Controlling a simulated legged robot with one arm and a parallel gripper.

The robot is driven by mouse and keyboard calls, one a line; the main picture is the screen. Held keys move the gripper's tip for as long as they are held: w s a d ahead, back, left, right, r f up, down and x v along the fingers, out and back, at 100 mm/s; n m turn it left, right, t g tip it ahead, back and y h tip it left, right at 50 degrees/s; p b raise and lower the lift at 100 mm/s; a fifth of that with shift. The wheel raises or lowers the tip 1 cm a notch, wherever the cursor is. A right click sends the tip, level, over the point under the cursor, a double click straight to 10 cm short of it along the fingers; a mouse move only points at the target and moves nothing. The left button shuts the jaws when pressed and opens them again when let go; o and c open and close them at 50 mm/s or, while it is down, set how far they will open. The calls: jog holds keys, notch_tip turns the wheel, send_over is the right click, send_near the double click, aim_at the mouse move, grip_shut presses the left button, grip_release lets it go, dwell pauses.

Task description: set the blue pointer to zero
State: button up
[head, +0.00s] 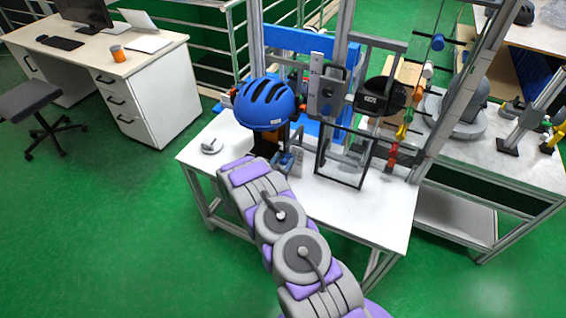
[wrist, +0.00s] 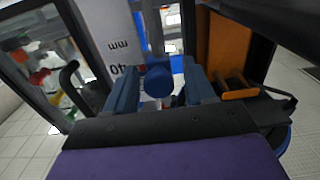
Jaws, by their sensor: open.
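My gripper (wrist: 160,70) is open in the wrist view, with one blue finger on each side of a round blue knob (wrist: 158,83), which seems to be the blue pointer. I see gaps at the knob's sides. A white scale (wrist: 118,45) marked "40" and "mm" stands just left of the knob. In the head view my gripper (head: 288,158) is low at the front of the drop tower (head: 343,45), below the blue helmet (head: 265,103). The pointer cannot be made out there.
An orange part (wrist: 229,48) is close to the right finger. A dark-framed clear door (head: 342,158) stands open to the right of my gripper in the head view. A small grey disc (head: 211,147) lies on the white table (head: 345,208), whose front right is clear.

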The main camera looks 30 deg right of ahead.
jog(key=shift+c, duration=0.3)
grip_shut()
dwell(0.3)
